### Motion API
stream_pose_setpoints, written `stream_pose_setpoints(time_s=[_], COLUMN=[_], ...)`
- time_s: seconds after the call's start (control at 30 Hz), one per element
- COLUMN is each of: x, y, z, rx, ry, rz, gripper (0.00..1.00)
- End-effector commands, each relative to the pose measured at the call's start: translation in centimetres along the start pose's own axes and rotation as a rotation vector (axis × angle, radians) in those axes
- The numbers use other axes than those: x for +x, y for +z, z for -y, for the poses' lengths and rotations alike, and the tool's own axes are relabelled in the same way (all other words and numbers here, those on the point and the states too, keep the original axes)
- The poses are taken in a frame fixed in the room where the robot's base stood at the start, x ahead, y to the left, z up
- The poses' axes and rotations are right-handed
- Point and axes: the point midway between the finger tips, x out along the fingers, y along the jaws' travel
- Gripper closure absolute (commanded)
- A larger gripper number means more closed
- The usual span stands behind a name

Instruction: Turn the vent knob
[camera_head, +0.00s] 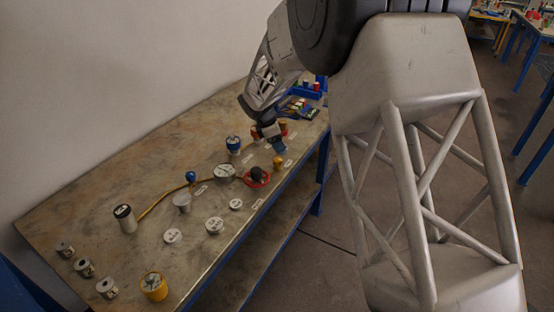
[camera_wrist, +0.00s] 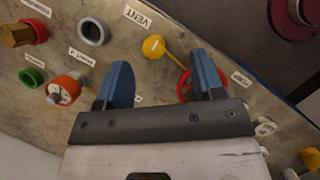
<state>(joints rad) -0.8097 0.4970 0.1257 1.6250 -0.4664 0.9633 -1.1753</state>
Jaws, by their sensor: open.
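In the wrist view a yellow knob (camera_wrist: 153,46) with a yellow stem stands on the bench beside a white label reading VENT (camera_wrist: 138,16). It lies beyond my fingertips, in line with the gap between them. In the head view a yellow knob (camera_head: 278,162) stands near the bench's front edge, just below my gripper. My gripper (camera_wrist: 162,78) is open and empty, its two blue fingers spread. It also shows in the head view (camera_head: 272,136), above the bench, partly hidden by my wrist. No contact with the knob shows.
A red handwheel (camera_head: 257,179) lies close to the knob on the bench (camera_head: 110,170). A grey ring (camera_wrist: 93,31), an orange fitting (camera_wrist: 65,90) and a green ring (camera_wrist: 32,78) stand nearby.

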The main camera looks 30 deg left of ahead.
Motion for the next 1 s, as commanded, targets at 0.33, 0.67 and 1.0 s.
stream_pose_setpoints(time_s=[0.33,0.67,1.0], x=[1.1,1.2,3.4], y=[-3.5,-3.5,-3.5], z=[-1.7,-1.7,-1.7], rx=[-0.088,-0.088,-0.088], ry=[0.006,0.006,0.005], rz=[0.014,0.014,0.014], gripper=[0.38,0.38,0.38])
